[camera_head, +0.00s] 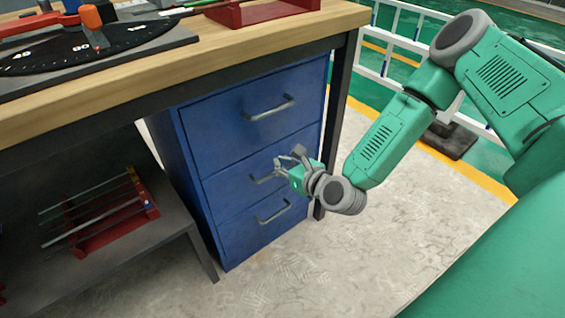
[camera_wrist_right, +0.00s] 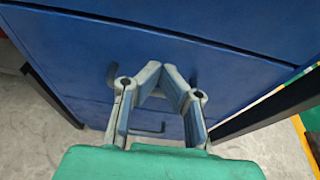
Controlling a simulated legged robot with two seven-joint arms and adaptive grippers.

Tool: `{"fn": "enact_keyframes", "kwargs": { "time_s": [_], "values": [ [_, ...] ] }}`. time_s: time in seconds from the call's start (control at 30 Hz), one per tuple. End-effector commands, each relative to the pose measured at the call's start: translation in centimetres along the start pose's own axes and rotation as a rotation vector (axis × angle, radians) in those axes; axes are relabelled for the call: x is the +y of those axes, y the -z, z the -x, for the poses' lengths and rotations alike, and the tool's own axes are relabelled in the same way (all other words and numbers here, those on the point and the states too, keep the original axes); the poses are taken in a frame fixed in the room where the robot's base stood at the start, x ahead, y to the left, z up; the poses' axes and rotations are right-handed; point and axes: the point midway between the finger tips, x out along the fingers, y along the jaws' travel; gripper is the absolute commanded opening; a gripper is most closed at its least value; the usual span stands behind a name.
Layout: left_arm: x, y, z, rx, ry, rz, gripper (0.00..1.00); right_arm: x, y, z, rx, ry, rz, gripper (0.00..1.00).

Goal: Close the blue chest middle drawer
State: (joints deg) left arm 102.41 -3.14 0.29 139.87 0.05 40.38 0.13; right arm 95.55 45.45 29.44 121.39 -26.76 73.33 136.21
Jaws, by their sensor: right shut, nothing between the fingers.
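The blue chest (camera_head: 190,150) stands under the workbench with three drawers facing me. The middle drawer (camera_head: 230,187) looks flush or nearly flush with the others in the head view. Its bar handle (camera_head: 262,179) is partly hidden by my right gripper (camera_head: 284,164). The right gripper is shut and empty, in front of the right part of the middle drawer. In the right wrist view the fingertips (camera_wrist_right: 156,68) meet close to the blue front (camera_wrist_right: 230,85). I cannot tell whether they touch it. My left gripper is out of view.
The top drawer handle (camera_head: 270,108) and bottom drawer handle (camera_head: 273,211) stick out above and below. A dark table leg (camera_head: 340,120) stands right of the chest. A red rack (camera_head: 105,225) with rods sits on the lower shelf at left. The floor (camera_head: 390,250) in front is clear.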

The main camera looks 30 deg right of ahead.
Motion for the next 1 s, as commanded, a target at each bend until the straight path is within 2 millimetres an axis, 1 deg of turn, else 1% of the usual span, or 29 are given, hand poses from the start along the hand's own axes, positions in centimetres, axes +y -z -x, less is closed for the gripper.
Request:
{"fn": "enact_keyframes", "kwargs": {
  "time_s": [0.03, 0.1, 0.17, 0.4, 0.53, 0.7, 0.9, 0.97, 1.0],
  "values": [
    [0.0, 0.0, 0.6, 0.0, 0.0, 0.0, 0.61, 0.0, -0.1, 0.9, 0.005, 0.0, -0.002, 0.0],
    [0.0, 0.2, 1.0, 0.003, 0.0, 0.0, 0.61, -0.1, -0.1, 1.8, 0.006, 0.002, -0.003, 0.0],
    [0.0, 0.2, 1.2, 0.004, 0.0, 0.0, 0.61, 0.0, -0.1, 2.6, 0.007, 0.001, -0.003, 0.0],
    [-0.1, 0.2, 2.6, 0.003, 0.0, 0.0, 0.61, 0.1, -0.1, 6.7, 0.008, 0.001, -0.001, 0.0],
    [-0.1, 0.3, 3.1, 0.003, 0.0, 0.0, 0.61, 0.0, 0.0, 8.6, 0.008, 0.001, -0.003, 0.0],
    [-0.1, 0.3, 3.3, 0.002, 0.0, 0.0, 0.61, 0.0, 0.0, 9.7, 0.005, -0.001, -0.002, 0.0],
    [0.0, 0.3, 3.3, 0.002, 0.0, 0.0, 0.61, 0.1, 0.1, 9.8, 0.005, -0.001, 0.001, 0.0],
    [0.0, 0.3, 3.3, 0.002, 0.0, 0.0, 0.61, 0.4, 0.2, 9.8, 0.013, -0.01, 0.018, 0.0],
    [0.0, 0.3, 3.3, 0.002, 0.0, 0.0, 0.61, 0.9, 0.5, 9.8, 0.026, -0.024, 0.05, 0.0]
  ]
}}
